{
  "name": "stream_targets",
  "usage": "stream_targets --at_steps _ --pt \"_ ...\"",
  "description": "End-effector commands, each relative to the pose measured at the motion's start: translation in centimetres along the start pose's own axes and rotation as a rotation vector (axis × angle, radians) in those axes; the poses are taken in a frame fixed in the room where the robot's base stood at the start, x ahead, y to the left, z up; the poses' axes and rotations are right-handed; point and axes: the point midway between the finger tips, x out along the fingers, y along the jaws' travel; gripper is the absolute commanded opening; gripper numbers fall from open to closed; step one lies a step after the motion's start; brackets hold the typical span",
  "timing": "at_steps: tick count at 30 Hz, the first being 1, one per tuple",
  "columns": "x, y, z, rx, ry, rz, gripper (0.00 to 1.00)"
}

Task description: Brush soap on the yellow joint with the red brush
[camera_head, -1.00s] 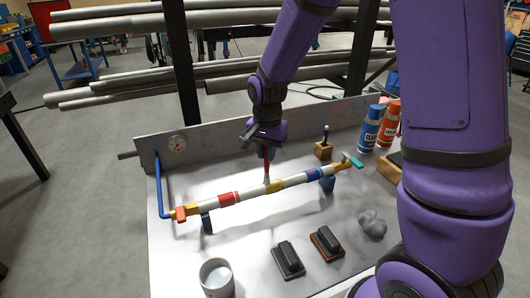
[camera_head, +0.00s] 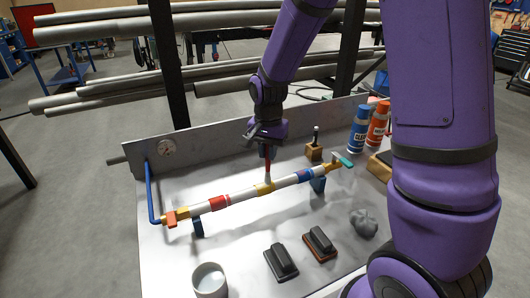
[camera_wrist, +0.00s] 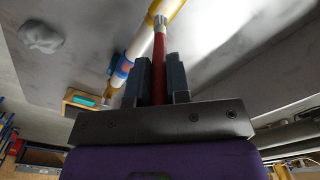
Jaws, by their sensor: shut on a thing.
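My gripper (camera_head: 267,149) is shut on the red brush (camera_head: 267,163), which points down at the pipe. The yellow joint (camera_head: 265,189) is the band at the middle of the pipe. The brush's pale tip is at the top of this joint and appears to touch it. In the wrist view the red brush (camera_wrist: 159,62) stands between my two dark fingers, its tip overlapping the yellow joint (camera_wrist: 169,8). Whether soap is on the joint cannot be told.
The pipe (camera_head: 243,195) has red and blue bands and rests on blue supports. A white cup (camera_head: 209,280), two dark-topped brushes (camera_head: 281,262) (camera_head: 320,243), a grey lump (camera_head: 363,223), a wooden holder (camera_head: 314,152) and blue and red bottles (camera_head: 358,134) (camera_head: 378,124) stand around it.

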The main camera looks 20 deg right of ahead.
Motion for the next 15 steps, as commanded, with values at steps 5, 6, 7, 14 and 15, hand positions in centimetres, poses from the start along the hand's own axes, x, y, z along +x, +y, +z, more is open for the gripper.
stream_targets --at_steps 5,6,7,14,15 --pt "-0.04 0.31 -0.40 0.001 0.000 0.000 0.00" --pt "0.02 0.30 -0.41 0.001 0.000 0.000 0.00" --pt "0.03 0.29 -0.41 0.001 0.001 -0.001 0.00" --pt "0.06 -0.14 0.01 -0.001 0.001 -0.001 0.00" --pt "0.07 -0.27 0.14 -0.001 0.001 -0.001 0.00"
